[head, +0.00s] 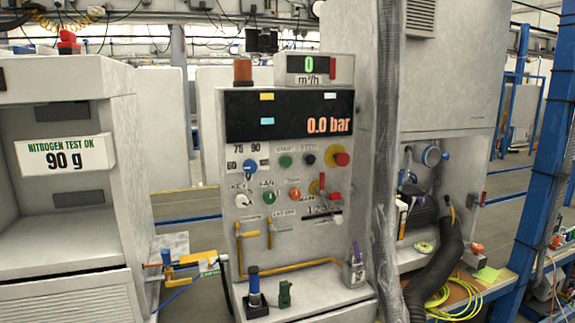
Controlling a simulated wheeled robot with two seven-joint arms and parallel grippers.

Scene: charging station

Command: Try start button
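The control panel (240,235) stands upright in the middle of the head view. A round green button (285,161) sits in its upper button row, under a small label that seems to read start. A black button (310,159) is just right of it. A second green button (268,198) is lower down, under a label that seems to read FAN. An orange-red button (294,194) is beside that one. Neither of my grippers shows, and nothing covers the buttons.
A large red knob (341,159) on yellow and a blue dial (249,165) flank the upper row. The display (288,115) reads 0.0 bar. A thick grey hose (387,150) hangs right of the panel. A grey cabinet (60,190) stands at left.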

